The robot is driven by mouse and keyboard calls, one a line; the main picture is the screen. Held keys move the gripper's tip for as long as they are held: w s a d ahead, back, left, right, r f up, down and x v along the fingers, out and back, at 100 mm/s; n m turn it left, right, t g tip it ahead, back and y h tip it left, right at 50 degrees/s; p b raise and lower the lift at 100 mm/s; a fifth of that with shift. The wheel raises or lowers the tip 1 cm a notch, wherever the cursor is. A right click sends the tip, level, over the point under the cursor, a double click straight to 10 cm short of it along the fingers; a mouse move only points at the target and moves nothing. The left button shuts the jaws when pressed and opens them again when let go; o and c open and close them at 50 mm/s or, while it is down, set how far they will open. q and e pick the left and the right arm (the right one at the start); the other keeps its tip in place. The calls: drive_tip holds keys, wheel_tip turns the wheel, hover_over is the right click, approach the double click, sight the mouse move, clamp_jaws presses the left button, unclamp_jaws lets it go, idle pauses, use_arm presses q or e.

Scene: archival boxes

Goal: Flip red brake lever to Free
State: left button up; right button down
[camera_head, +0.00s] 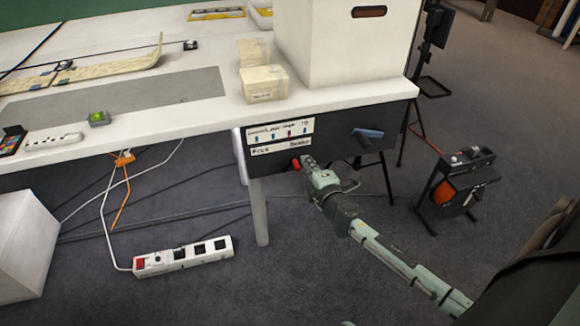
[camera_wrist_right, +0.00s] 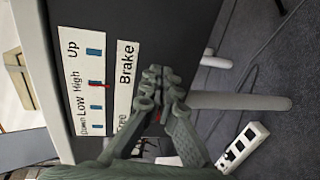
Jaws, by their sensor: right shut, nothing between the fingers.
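The dark control panel (camera_head: 340,145) under the table edge carries a white strip reading Free at its left and Brake at its right. The red brake lever (camera_head: 296,163) shows as a small red piece just below this strip. My right gripper (camera_head: 306,161) is shut and empty, its tips right beside the lever; I cannot tell whether they touch it. In the right wrist view the closed fingers (camera_wrist_right: 160,76) lie in front of the panel beside the Free/Brake label (camera_wrist_right: 125,75). Only a bit of red (camera_wrist_right: 157,117) shows between the fingers; most of the lever is hidden. My left gripper is out of view.
A second label (camera_head: 280,131) above has blue marks and a red pointer. A blue handle (camera_head: 367,133) sticks out on the panel's right. A table leg (camera_head: 258,210) stands below left. A power strip (camera_head: 183,257) and an orange reel unit (camera_head: 455,185) are on the floor.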

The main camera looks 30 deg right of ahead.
drive_tip(key=shift+w, duration=0.35)
drive_tip(key=shift+w+a, duration=0.2)
drive_tip(key=shift+a, duration=0.6)
drive_tip(key=shift+w+a, duration=0.15)
drive_tip(key=shift+a, duration=0.7)
drive_tip(key=shift+w+a, duration=0.2)
drive_tip(key=shift+a, duration=0.6)
drive_tip(key=s, duration=0.7)
drive_tip(key=shift+s+d+b, duration=0.15)
drive_tip(key=shift+d+b, duration=0.05)
drive_tip(key=shift+b, duration=0.1)
drive_tip(key=shift+f, duration=0.1)
